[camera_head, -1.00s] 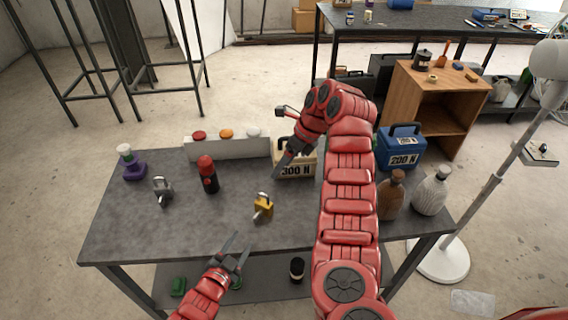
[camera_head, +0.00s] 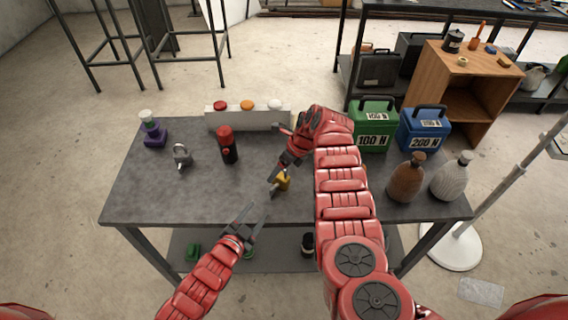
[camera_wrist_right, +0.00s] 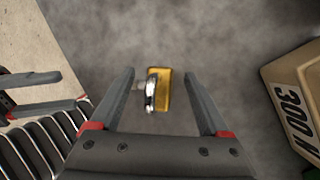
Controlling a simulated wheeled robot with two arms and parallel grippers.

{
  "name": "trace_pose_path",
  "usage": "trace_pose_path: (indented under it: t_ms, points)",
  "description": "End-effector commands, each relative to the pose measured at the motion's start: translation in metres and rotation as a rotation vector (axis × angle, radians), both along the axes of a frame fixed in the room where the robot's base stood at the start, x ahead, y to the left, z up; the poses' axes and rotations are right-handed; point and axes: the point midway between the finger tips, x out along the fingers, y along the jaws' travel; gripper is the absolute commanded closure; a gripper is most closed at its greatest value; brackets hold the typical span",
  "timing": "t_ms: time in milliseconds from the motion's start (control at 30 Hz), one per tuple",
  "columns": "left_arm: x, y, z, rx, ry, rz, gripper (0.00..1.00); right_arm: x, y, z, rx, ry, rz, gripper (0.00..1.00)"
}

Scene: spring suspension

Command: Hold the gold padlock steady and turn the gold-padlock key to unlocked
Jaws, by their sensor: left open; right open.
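The gold padlock (camera_head: 284,182) lies on the dark grey table near its middle; my right arm partly covers it in the head view. In the right wrist view the gold padlock (camera_wrist_right: 164,90) shows from above between the two fingers of my right gripper (camera_wrist_right: 160,76), which is open with a gap on both sides. A silvery metal part (camera_wrist_right: 150,92) sticks out on the padlock's left; I cannot tell clearly which of it is the key. My left gripper (camera_head: 261,202) is open and empty, just short of the padlock at its near left. Its fingers show at the wrist view's left edge.
A grey padlock (camera_head: 182,156), a red-and-black bottle (camera_head: 228,146) and a purple-based item (camera_head: 154,135) stand at left. Green (camera_head: 371,130) and blue (camera_head: 423,130) cases stand behind brown and grey bottles.

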Motion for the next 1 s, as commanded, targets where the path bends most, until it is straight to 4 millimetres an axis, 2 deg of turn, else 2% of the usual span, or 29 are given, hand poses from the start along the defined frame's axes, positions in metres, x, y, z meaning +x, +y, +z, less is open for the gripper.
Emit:
trace_pose_path:
  t_ms: [367, 467, 800, 833, 1000]
  points:
    - [0.0, 0.0, 0.0, 0.0, 0.0, 0.0, 0.5, 0.0002, 0.0021, -0.0046, -0.002, -0.001, 0.003, 0.2]
    - [0.0, 0.0, 0.0, 0.0, 0.0, 0.0, 0.5, 0.0002, 0.0021, -0.0045, -0.002, -0.001, 0.003, 0.35]
    - [0.0, 0.0, 0.0, 0.0, 0.0, 0.0, 0.5, 0.0002, 0.002, -0.0045, -0.002, -0.001, 0.002, 0.96]
    - [0.0, 0.0, 0.0, 0.0, 0.0, 0.0, 0.5, 0.0002, 0.002, -0.0045, -0.002, -0.001, 0.002, 1.0]
    - [0.0, 0.0001, -0.0001, 0.0, 0.0, 0.0, 0.5, -0.0002, 0.0021, -0.0048, -0.002, 0.0, 0.002, 1.0]
